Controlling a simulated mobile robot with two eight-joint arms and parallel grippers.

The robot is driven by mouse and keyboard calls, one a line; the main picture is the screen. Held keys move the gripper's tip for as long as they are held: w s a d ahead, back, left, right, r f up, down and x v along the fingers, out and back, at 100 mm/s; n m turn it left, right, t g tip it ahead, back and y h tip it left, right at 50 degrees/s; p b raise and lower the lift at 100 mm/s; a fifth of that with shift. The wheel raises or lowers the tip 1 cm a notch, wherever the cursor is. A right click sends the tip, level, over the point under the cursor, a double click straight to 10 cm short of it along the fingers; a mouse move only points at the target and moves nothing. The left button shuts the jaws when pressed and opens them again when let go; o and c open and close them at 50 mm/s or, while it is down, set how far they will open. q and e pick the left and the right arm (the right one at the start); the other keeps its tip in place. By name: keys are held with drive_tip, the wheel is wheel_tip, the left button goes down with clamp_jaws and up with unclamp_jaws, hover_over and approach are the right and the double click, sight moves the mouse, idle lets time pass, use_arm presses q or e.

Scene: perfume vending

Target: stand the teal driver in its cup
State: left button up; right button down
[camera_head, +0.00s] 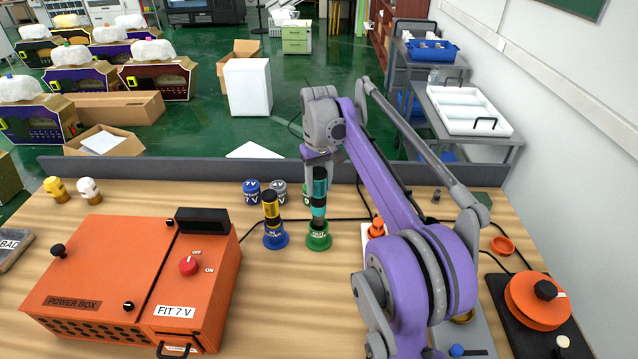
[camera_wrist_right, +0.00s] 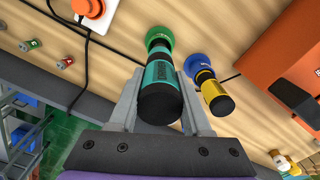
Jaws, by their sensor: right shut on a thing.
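The teal driver (camera_head: 319,190) has a black top and a dark lower part, and is upright in the head view. Its lower end meets the green cup (camera_head: 318,238) on the table; how deep it sits inside cannot be told. My right gripper (camera_head: 319,172) is shut on the driver's upper part from above. The right wrist view shows the teal driver (camera_wrist_right: 160,78) between the two grey fingers, lined up with the green cup (camera_wrist_right: 160,36) beyond it. My left gripper is not in view.
A yellow driver (camera_head: 271,209) stands in a blue cup (camera_head: 275,238) just left. Blue and grey 7 V cans (camera_head: 252,191) stand behind it. The orange power box (camera_head: 110,270) fills the left front. A power strip with an orange switch (camera_head: 376,228) lies to the right.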

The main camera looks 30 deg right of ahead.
sight(319, 205)
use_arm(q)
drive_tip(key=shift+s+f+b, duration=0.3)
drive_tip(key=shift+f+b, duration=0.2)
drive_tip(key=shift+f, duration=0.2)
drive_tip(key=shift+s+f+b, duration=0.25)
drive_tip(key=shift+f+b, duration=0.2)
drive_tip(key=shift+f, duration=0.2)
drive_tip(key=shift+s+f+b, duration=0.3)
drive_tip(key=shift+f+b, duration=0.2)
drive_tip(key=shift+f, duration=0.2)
use_arm(e)
drive_tip(key=shift+f, duration=3.6)
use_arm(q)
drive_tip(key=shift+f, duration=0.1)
use_arm(e)
drive_tip(key=shift+f, duration=0.15)
drive_tip(key=shift+c, duration=1.4)
unclamp_jaws()
